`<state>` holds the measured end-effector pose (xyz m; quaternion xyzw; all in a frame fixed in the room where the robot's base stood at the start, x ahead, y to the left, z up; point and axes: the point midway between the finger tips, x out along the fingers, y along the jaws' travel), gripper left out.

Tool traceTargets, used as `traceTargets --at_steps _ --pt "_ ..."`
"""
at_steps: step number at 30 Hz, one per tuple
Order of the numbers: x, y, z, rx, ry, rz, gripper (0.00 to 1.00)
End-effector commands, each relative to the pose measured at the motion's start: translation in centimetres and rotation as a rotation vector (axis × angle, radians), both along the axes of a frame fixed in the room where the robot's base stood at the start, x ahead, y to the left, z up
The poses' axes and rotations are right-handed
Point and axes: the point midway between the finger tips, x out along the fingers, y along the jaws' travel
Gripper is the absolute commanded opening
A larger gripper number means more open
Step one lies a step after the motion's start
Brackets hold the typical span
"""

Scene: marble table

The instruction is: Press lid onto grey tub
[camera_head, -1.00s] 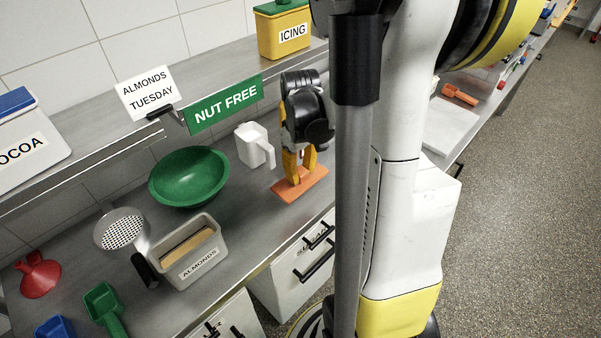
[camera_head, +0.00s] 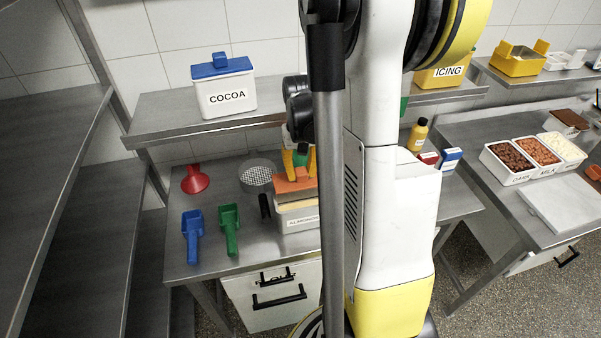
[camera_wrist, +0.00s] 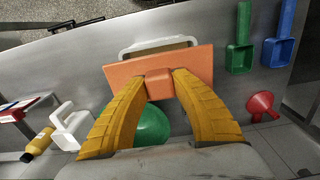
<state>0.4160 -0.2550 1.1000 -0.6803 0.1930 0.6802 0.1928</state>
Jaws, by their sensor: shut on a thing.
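The orange lid (camera_head: 294,185) is in my gripper (camera_head: 298,165). In the wrist view, the yellow fingers (camera_wrist: 160,78) are shut on the raised handle of the lid (camera_wrist: 190,65). The grey tub (camera_head: 299,224), labelled ALMONDS, stands on the steel counter under the lid. Its beige contents show in a strip below the lid, so the lid appears raised above the rim. In the wrist view, the tub rim (camera_wrist: 128,50) sticks out past the lid's upper edge; the lid hides the rest. The column hides the tub's right side in the head view.
A round sieve (camera_head: 257,174) with a black handle lies close left of the tub. A green scoop (camera_head: 229,222), a blue scoop (camera_head: 192,228) and a red funnel (camera_head: 195,179) lie further left. A green bowl (camera_wrist: 152,127) and white jug (camera_wrist: 72,127) show in the wrist view.

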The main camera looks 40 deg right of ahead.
Motion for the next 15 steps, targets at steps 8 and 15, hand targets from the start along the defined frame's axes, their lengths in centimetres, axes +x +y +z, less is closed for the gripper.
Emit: traceTargets --at_steps 8,15 --pt "0.0 0.0 -0.1 0.000 0.000 0.002 0.05" --pt "0.0 0.0 -1.2 0.000 0.000 0.002 0.05"
